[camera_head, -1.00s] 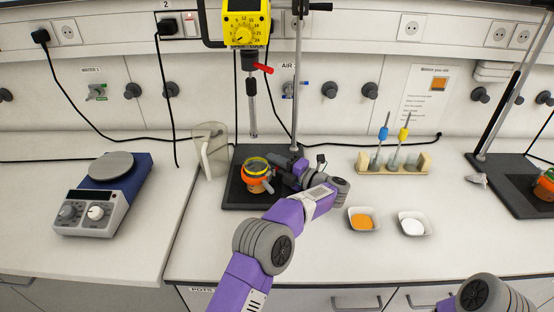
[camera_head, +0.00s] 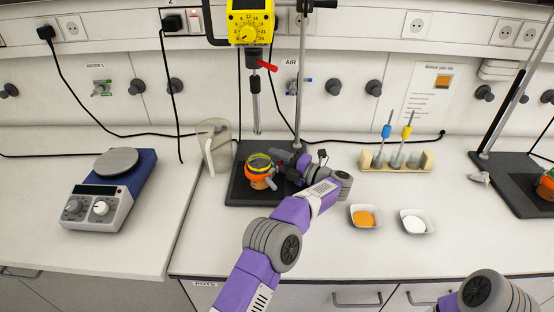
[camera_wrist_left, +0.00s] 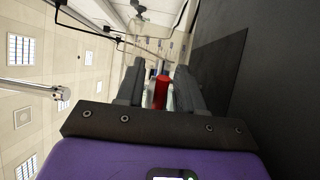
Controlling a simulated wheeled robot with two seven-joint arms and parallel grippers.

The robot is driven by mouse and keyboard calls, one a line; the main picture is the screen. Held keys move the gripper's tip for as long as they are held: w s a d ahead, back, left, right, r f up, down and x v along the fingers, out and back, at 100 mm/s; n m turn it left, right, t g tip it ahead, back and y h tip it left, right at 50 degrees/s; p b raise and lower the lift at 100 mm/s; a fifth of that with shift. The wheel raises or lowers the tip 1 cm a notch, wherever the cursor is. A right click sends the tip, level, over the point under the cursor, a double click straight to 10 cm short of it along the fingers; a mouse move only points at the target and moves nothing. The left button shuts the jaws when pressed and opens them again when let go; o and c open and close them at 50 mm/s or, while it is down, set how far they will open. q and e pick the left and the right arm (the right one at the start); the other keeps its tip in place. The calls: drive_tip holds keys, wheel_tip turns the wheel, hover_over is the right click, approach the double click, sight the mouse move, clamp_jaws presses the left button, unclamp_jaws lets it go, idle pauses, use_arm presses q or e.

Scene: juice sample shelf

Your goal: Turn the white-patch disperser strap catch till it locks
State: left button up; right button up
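The disperser (camera_head: 250,22) with a yellow dial head hangs on a stand, its shaft (camera_head: 256,108) pointing down. Below it, a vessel with an orange band and yellow rim (camera_head: 260,172) stands on the black stand base (camera_head: 243,194). A small grey lever (camera_head: 271,184) sticks out at the band's front right. No white patch is legible. My left gripper (camera_head: 284,170) is right beside the vessel. In the left wrist view its fingers (camera_wrist_left: 160,88) are apart, with a red part (camera_wrist_left: 161,92) between them and visible gaps. My right gripper is outside the view.
A hotplate (camera_head: 106,190) and a clear jug (camera_head: 214,147) are on the left. Dishes of orange (camera_head: 364,217) and white powder (camera_head: 413,222) lie right of my arm. A tool rack (camera_head: 397,160) stands behind them. Another stand base (camera_head: 510,190) is at far right.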

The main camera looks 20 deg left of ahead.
use_arm(q)
drive_tip(key=p+v, duration=0.1)
drive_tip(key=v, duration=0.6)
drive_tip(key=shift+d, duration=0.25)
drive_tip(key=shift+s, duration=0.1)
